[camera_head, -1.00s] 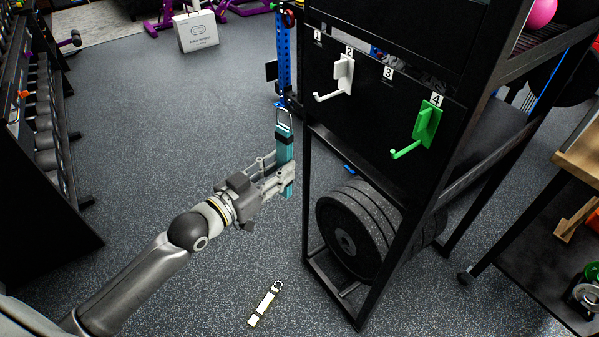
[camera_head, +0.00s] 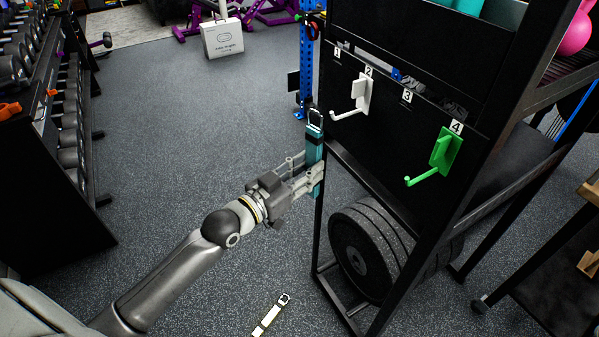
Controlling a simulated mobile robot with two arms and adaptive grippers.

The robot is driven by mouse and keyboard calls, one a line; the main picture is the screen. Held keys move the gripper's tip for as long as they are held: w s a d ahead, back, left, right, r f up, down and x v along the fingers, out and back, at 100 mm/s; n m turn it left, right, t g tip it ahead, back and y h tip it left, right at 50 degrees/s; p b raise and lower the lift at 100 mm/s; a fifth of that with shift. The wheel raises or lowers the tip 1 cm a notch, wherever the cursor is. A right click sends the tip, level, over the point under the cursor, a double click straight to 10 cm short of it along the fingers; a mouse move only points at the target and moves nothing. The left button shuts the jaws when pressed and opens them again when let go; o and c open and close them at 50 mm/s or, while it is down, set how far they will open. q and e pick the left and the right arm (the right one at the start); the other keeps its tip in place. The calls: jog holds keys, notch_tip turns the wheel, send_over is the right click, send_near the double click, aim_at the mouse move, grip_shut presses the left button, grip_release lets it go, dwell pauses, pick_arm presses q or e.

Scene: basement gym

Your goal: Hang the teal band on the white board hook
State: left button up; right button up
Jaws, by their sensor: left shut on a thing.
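The teal band (camera_head: 315,148) hangs upright in my left gripper (camera_head: 312,176), with its metal loop at the top. My left gripper is shut on the band, to the left of the black board. The white hook (camera_head: 361,97) is on the board under label 2, its arm pointing left. The band's loop is left of the hook tip and apart from it in the picture. My right gripper is not in view.
A green hook (camera_head: 446,152) is on the board under label 4. Weight plates (camera_head: 362,250) stand in the rack's lower part. A pale band (camera_head: 270,316) lies on the floor. A dumbbell rack (camera_head: 60,150) is at left. Open floor lies between.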

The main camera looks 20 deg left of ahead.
pick_arm(q)
jog(key=w+d+f+b, duration=0.2)
jog(key=w+d, duration=0.2)
jog(key=w, duration=0.2)
jog(key=shift+d+f+b, duration=0.15)
jog(key=shift+d+b, duration=0.15)
jog(key=shift+d, duration=0.05)
dwell(0.6)
dwell(0.6)
jog(key=o, duration=1.1)
